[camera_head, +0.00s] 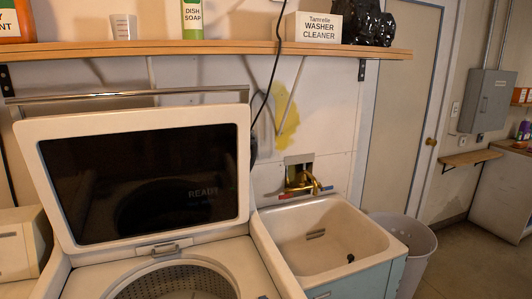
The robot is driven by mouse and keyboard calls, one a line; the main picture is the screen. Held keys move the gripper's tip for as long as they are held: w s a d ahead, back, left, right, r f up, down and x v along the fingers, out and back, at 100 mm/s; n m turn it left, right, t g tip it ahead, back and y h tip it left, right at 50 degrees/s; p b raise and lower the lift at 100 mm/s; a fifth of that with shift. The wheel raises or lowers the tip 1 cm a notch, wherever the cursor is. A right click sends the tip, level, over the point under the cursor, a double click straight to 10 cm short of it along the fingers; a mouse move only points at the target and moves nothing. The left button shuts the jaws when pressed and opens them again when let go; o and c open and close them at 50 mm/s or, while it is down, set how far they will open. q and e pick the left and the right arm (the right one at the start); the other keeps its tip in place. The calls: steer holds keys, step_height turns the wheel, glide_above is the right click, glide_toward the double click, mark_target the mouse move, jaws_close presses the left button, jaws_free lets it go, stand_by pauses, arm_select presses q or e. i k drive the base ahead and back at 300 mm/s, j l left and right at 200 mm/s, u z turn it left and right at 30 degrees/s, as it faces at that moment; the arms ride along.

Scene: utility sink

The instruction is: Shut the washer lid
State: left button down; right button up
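The washer lid (140,178) stands open, tilted up and back at the left of the head view. It has a white frame and a dark glass panel with the word READY on it. A small latch (158,249) sits at the middle of its lower edge. The white washer body (231,262) is below, with the perforated metal drum (172,281) showing through its round opening. The bottom of the washer is cut off by the picture edge. Neither of my grippers shows in this view.
A wooden shelf (215,53) above the lid holds a dish soap bottle (192,20), a cup (123,27) and a washer cleaner box (314,28). A utility sink (314,236) with a brass faucet (303,182) stands right of the washer, beside a bin (414,247). Open floor (462,262) lies farther right.

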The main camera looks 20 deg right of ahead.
mark_target(103, 180)
steer(key=k+l, duration=0.1)
steer(key=l, duration=0.25)
steer(key=k+l, duration=0.1)
steer(key=l, duration=0.25)
steer(key=k+l+z, duration=0.1)
steer(key=l, duration=0.2)
steer(key=i+l, duration=0.1)
steer(key=l, duration=0.25)
steer(key=i+l, duration=0.1)
steer(key=l, duration=0.65)
steer(key=i+l+z, duration=0.1)
steer(key=i+l, duration=0.45)
steer(key=l, duration=0.15)
